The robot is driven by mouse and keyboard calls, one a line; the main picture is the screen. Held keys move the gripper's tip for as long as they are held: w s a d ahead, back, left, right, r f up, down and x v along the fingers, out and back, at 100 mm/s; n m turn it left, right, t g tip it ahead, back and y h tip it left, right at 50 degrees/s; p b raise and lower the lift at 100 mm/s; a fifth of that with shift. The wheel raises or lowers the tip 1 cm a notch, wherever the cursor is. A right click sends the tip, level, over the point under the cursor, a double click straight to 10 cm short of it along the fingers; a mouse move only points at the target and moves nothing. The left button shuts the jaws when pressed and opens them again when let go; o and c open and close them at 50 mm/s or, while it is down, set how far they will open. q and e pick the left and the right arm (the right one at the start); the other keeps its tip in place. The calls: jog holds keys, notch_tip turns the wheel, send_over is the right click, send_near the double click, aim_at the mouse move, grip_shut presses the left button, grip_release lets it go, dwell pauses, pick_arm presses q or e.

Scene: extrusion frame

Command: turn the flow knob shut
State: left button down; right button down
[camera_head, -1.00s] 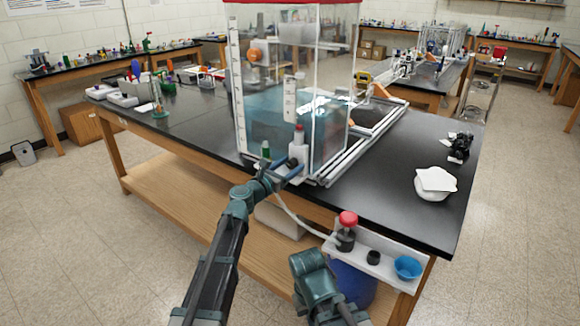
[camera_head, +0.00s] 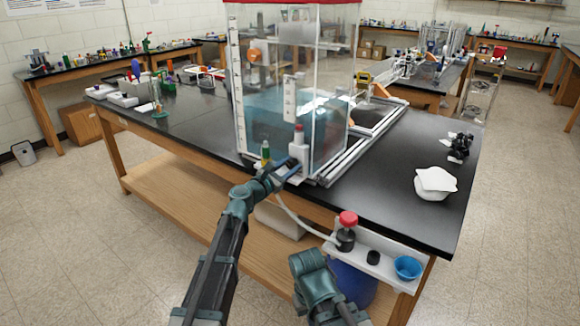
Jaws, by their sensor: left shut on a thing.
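The clear tank (camera_head: 270,110) with blue water and a red top edge stands on the black bench. My left gripper (camera_head: 287,172) is at the tank's front lower edge, where a pale tube (camera_head: 290,212) starts. It is shut on the flow knob there, and its jaws hide most of the knob. I cannot read the knob's angle. The tube runs down to a red-capped bottle (camera_head: 347,232) on a small white shelf. My right arm shows at the bottom centre, but its jaws are not in view.
A white bottle with a red cap (camera_head: 299,146) and a small green and yellow bottle (camera_head: 265,153) stand close to my left gripper. A blue cup (camera_head: 408,268) sits on the white shelf (camera_head: 385,271). A white bowl (camera_head: 435,187) is on the bench at right.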

pick_arm(q)
jog(key=m, duration=0.4)
jog(key=shift+m, duration=0.4)
jog(key=m, duration=1.3)
jog(key=shift+m, duration=0.3)
jog(key=m, duration=0.6)
jog(key=shift+s, duration=0.1)
jog(key=m, duration=0.5)
jog(key=shift+m, duration=0.5)
jog(key=shift+c, duration=2.3)
grip_release()
